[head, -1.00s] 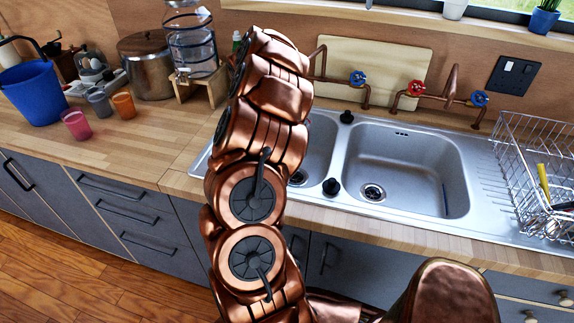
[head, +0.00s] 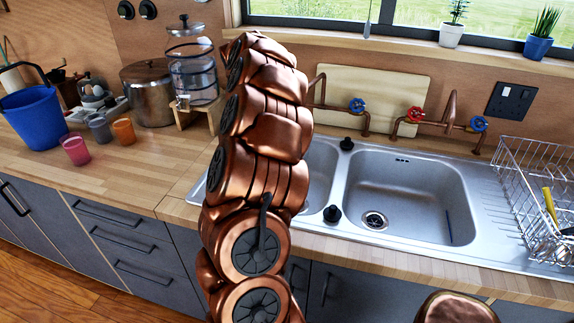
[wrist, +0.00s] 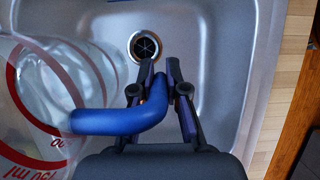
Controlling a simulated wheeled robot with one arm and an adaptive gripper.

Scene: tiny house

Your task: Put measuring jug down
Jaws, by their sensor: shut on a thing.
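The measuring jug (wrist: 38,105) is clear with red markings and shows at the left of the wrist view, cut off by the picture's edge. Its blue curved handle (wrist: 115,121) reaches to my gripper (wrist: 160,72), which is shut on it. The jug and gripper are over a steel sink basin (wrist: 222,75), with the round drain (wrist: 146,46) beyond the fingertips. I cannot tell whether the jug touches the basin. In the head view my arm hides the jug and the gripper.
The right sink basin (head: 405,195) looks empty. A wire dish rack (head: 535,200) stands on the drainer at the right. Taps (head: 415,114) line the back. A blue bucket (head: 35,118), cups (head: 75,150), a metal pot (head: 148,92) and a glass dispenser (head: 194,70) stand left. The front left counter (head: 130,180) is clear.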

